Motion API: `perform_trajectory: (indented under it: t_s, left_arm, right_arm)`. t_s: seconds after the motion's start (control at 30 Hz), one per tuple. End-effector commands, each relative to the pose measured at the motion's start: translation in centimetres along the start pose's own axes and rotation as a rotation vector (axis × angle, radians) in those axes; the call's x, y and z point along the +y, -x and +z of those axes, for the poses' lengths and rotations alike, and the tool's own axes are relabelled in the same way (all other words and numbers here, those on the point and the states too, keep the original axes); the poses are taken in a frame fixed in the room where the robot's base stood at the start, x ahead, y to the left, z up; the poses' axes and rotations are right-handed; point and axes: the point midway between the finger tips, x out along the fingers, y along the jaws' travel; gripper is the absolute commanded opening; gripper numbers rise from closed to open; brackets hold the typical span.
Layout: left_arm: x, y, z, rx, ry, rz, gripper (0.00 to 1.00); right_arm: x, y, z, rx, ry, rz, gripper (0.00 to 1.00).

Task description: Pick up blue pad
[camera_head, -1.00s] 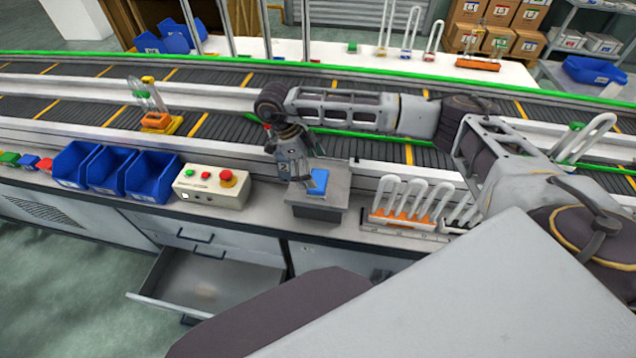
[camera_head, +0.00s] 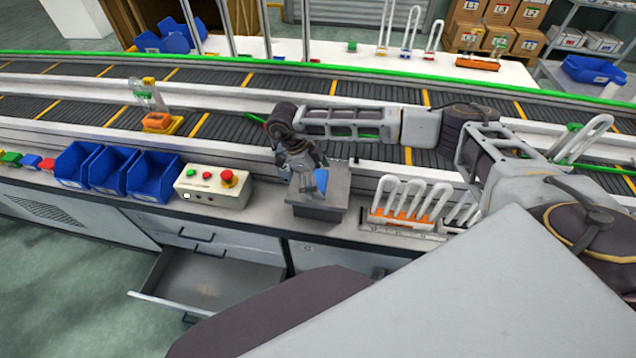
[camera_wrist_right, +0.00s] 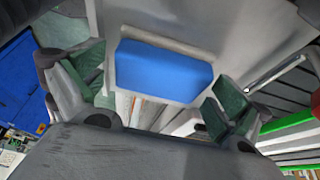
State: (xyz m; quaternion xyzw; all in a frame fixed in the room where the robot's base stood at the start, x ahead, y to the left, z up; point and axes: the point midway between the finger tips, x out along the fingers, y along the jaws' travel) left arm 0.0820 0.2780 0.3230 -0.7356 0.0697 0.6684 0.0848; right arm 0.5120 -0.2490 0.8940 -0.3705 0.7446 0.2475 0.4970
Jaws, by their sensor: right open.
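The blue pad (camera_head: 320,180) lies on top of a grey block-shaped stand (camera_head: 318,208) on the bench, partly hidden by my right gripper in the head view. In the right wrist view the pad (camera_wrist_right: 165,72) is a plain blue rectangle in a pale surround. My right gripper (camera_head: 308,188) points down over the stand. In the wrist view its green-lined fingers (camera_wrist_right: 165,95) are spread wide, one on each side of the pad, with nothing between them. I cannot tell their exact height above it. My left gripper is not in view.
A control box (camera_head: 212,186) with buttons and blue bins (camera_head: 153,178) stand left of the stand. A rack of white U-shaped tubes (camera_head: 402,212) stands to its right. The conveyor (camera_head: 230,130) runs behind. A drawer (camera_head: 210,285) hangs open below.

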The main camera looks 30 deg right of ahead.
Motion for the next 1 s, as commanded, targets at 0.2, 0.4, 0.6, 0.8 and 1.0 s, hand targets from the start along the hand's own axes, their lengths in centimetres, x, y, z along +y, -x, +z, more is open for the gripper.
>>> perform_trajectory:
  t_s: [0.2,0.4,0.6,0.8,1.0]
  left_arm:
    - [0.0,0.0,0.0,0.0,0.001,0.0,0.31]
    - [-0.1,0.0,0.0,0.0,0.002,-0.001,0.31]
    - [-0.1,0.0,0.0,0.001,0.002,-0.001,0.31]
    - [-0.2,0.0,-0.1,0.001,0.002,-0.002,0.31]
    - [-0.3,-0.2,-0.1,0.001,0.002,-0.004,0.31]
  right_arm:
    - [0.0,0.0,0.0,0.0,0.0,0.0,1.0]
    - [0.0,0.0,0.0,0.0,0.0,0.0,0.74]
    - [0.0,0.1,0.0,-0.001,0.0,0.0,0.6]
    - [0.0,0.2,0.0,-0.001,0.0,-0.001,0.6]
    - [-0.1,1.1,-0.4,-0.002,-0.001,-0.001,0.6]
